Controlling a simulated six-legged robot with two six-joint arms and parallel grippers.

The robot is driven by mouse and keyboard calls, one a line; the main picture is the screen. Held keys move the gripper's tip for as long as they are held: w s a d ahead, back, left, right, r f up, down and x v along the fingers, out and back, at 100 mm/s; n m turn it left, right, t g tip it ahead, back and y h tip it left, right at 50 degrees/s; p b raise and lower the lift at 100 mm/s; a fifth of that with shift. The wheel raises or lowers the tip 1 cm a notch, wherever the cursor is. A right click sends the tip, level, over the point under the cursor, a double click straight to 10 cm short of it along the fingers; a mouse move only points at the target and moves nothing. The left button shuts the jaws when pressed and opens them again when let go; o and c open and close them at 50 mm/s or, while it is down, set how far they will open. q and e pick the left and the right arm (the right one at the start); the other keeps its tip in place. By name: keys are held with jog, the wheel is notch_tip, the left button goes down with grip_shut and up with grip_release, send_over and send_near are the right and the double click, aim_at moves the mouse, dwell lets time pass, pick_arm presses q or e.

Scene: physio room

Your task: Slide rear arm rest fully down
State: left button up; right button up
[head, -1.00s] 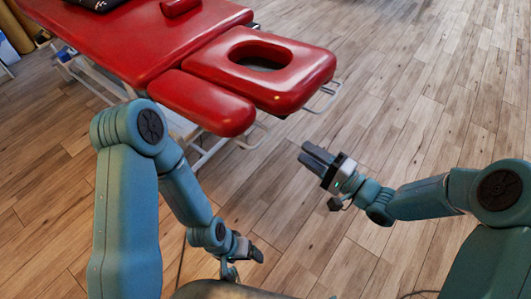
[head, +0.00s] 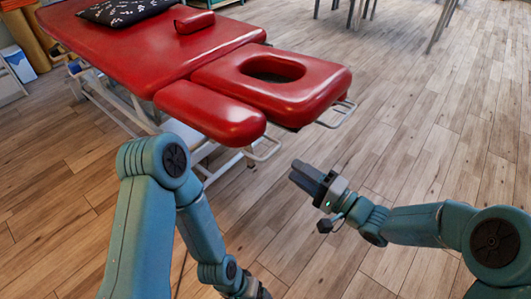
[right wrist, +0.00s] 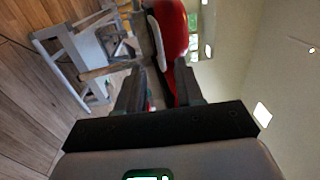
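A red treatment table (head: 140,45) stands ahead. At its near end is a red headrest with a face hole (head: 315,95). A long red padded arm rest (head: 210,110) sits along the headrest's near side, slightly lower than it. Any arm rest on the far side is hidden behind the headrest. My right gripper (head: 298,174) is open and empty, over the floor in front of the table end, apart from it. In the right wrist view red padding (right wrist: 172,30) shows beyond its parted fingers. My left gripper (head: 258,291) is low at the picture's bottom edge, mostly cut off.
Metal loop handles stick out below the headrest (head: 340,114) and the arm rest (head: 268,150). A dark patterned pillow (head: 125,11) and a small red bolster (head: 195,22) lie on the table.

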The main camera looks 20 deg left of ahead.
jog(key=f+b+x, duration=0.1)
jog(key=b+x, duration=0.1)
jog(key=x, duration=0.9)
jog(key=shift+r, duration=0.5)
jog(key=shift+c, duration=0.3)
grip_shut()
